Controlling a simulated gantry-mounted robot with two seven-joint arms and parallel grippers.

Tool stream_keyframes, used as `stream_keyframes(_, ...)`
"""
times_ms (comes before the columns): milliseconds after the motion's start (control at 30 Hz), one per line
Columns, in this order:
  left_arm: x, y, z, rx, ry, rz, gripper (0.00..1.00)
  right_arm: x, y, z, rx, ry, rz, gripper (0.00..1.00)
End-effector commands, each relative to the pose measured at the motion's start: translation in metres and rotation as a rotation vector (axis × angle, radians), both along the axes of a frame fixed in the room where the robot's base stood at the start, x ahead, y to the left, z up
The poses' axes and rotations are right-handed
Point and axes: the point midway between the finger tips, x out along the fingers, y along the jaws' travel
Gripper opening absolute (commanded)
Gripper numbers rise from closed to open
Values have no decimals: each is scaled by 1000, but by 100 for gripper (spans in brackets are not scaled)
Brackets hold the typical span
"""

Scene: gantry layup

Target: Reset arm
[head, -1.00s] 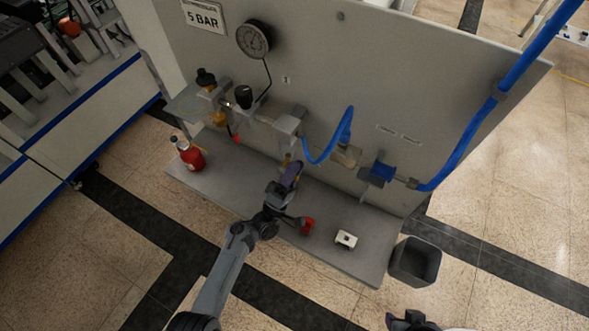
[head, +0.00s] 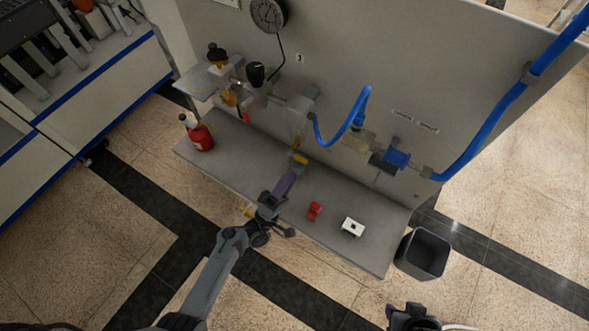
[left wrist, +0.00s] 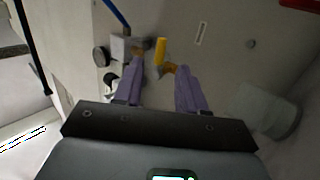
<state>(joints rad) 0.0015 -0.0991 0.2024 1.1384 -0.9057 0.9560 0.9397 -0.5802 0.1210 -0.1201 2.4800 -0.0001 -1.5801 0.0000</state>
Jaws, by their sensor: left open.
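My left gripper (head: 291,178) has purple fingers and is over the front part of the grey shelf (head: 258,175), below the panel's pipe fittings. Its fingers stand apart with nothing held between them in the left wrist view (left wrist: 162,78). A yellow handle (left wrist: 160,52) shows just beyond the fingertips there; in the head view a yellow part (head: 300,158) is just past the gripper. My right gripper (head: 412,318) is dark and cut off at the bottom edge of the head view; its jaws are unclear.
A red bottle (head: 201,137) stands at the shelf's left end. A small red part (head: 315,211) and a white block (head: 352,227) lie to the gripper's right. A grey bin (head: 422,254) stands by the shelf's right end. A blue hose (head: 340,130) loops from the panel.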

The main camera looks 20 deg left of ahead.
Motion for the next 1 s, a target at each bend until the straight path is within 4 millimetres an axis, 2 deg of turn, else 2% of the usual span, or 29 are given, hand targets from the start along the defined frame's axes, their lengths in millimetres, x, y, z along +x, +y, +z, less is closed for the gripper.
stream_keyframes(200, -11, 4, -9, 1, 0, 0, 41, 0, -1, -4, -4, 0, 3, 43)
stream_keyframes(733, -15, 4, -13, 0, 8, 0, 41, 0, 0, -4, 2, 0, -2, 43)
stream_keyframes(867, -29, 6, -30, 7, 45, -1, 41, 0, 1, -4, 4, 0, -3, 43)
stream_keyframes(1000, -65, 6, -51, 40, 90, -23, 41, 0, 1, -3, 5, 0, -4, 43)
